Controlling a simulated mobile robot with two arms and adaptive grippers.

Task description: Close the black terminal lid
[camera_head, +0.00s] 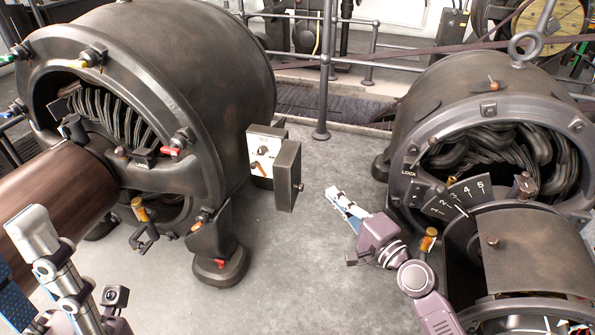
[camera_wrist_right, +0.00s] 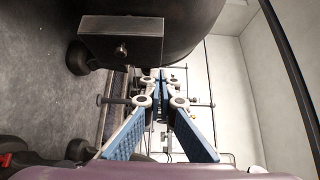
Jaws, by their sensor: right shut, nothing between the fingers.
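The black terminal lid (camera_head: 287,176) stands open like a small door at the right edge of a terminal box with a white face (camera_head: 262,155), beside the left dynamo. A small knob is on the lid. In the right wrist view a dark panel with a knob, which looks like the lid (camera_wrist_right: 105,38), shows at the upper left. My right gripper (camera_head: 338,194) is to the right of the lid, apart from it. Its blue fingers (camera_wrist_right: 161,76) meet at the tips, empty. My left gripper (camera_head: 30,235) is at the lower left, partly cut off; its jaw state is unclear.
The large left dynamo (camera_head: 195,65) has a brown drum and protruding knobs. The right dynamo (camera_head: 440,90) has a numbered dial plate (camera_head: 455,198) near my right arm. Railings (camera_head: 322,80) stand behind. The grey floor (camera_head: 300,270) between the machines is clear.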

